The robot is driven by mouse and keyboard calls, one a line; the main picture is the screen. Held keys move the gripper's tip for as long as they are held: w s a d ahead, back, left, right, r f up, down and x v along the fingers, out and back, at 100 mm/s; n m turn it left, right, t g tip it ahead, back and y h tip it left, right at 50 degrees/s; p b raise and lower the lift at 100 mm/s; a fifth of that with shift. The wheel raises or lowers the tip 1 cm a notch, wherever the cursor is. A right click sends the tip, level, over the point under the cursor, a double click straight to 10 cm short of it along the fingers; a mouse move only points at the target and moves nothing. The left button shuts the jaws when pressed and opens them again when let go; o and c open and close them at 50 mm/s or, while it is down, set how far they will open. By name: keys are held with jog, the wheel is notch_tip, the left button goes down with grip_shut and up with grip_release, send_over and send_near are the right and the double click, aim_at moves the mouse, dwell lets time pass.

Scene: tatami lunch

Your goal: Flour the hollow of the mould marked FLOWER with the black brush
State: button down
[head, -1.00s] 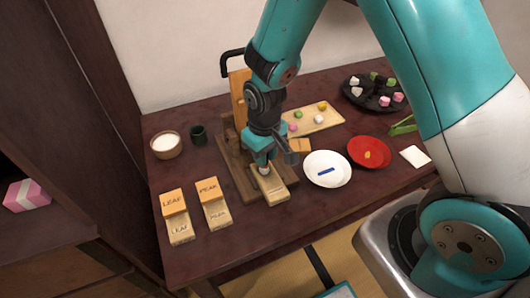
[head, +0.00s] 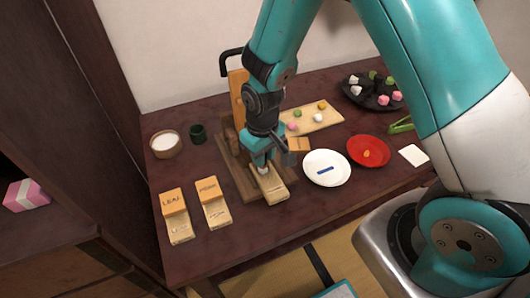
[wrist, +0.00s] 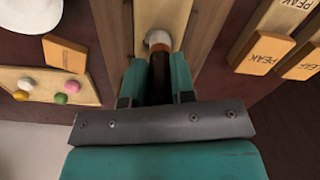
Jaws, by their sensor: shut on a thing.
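My gripper (wrist: 158,85) is shut on the black brush (wrist: 160,75), whose pale round tip (wrist: 158,40) points down at a pale wooden mould (wrist: 163,13). In the head view my gripper (head: 259,160) is over the far end of this mould (head: 273,189), which lies on a dark wooden base (head: 236,182). The tip seems to be on or just above the mould; I cannot tell if it touches. The brush and gripper hide the hollow. The mould's marking is too small to read. A small orange-brown wooden block (head: 299,145) lies just right of the base.
Moulds marked LEAF (head: 180,229) and PEAK (head: 217,215) lie at left with their lids. A bowl of white powder (head: 165,152) and a dark cup (head: 198,134) stand behind them. A white plate (head: 341,167), red dish (head: 379,146) and sweets board (head: 333,121) are at right.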

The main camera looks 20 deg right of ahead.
jog(key=shift+w+d, duration=0.15)
jog(key=shift+w, duration=0.05)
jog(key=shift+s, duration=0.15)
jog(key=shift+s, duration=0.25)
jog(key=shift+w+d+p, duration=0.2)
jog(key=shift+p, duration=0.2)
jog(key=shift+a, duration=0.4)
jog(key=shift+w+d, duration=0.2)
dwell(0.3)
jog(key=shift+s, duration=0.2)
jog(key=shift+s+p, duration=0.2)
jog(key=shift+p, duration=0.1)
